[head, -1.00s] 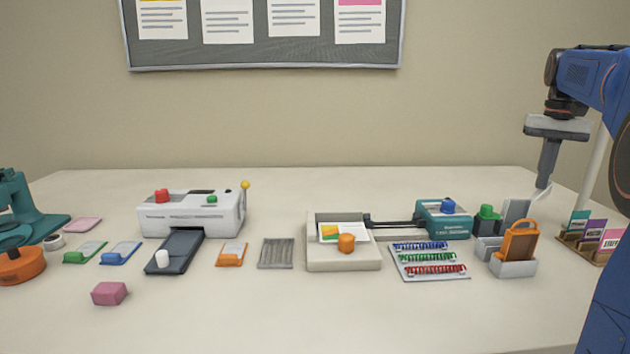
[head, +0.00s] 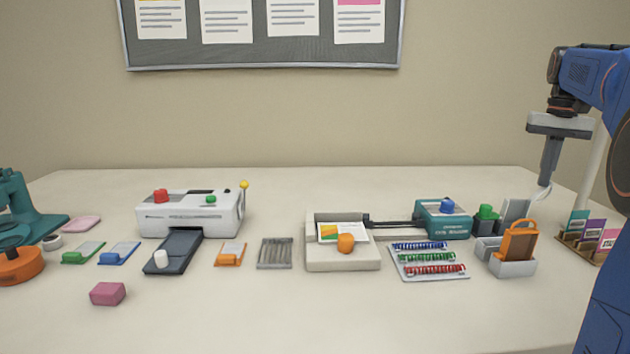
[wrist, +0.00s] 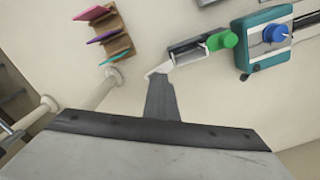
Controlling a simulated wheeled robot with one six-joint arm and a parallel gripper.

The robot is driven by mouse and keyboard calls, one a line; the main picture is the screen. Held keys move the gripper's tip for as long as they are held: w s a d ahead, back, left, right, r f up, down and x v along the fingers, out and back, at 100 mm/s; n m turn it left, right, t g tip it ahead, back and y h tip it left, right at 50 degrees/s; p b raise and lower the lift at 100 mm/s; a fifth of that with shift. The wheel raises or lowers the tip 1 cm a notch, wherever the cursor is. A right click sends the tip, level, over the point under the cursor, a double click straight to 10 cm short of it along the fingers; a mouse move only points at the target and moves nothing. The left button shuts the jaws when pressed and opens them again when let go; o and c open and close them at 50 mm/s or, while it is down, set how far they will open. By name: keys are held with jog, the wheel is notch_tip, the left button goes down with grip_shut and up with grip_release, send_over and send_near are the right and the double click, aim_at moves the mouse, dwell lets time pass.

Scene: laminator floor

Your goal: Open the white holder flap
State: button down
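In the wrist view the holder (wrist: 187,52) is just beyond my fingertips. A thin white curved piece, seemingly the flap's handle (wrist: 158,70), runs from the holder to my fingertips. My gripper (head: 544,187) points down behind and right of the panel. Its fingers are together at the middle and appear shut on this white piece. It also shows in the wrist view (wrist: 158,78). The exact contact is small and partly hidden.
A holder with an orange loop (head: 518,241) stands just in front. A green knob (head: 487,212) and a teal binder machine (head: 442,220) are to the left. A wooden card rack (head: 583,243) and a pale post (wrist: 93,90) are close on the other side.

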jog(key=shift+s+d+r, duration=0.1)
jog(key=shift+d+r, duration=0.1)
jog(key=shift+r, duration=0.35)
jog(key=shift+s+d+r, duration=0.1)
jog(key=shift+d+r, duration=0.1)
jog(key=shift+r, duration=0.35)
jog(key=shift+a+r, duration=0.3)
jog(key=shift+r, duration=0.4)
jog(key=shift+a+r, duration=0.35)
jog(key=shift+r, duration=0.3)
jog(key=shift+a+r, duration=0.3)
jog(key=shift+r, duration=0.4)
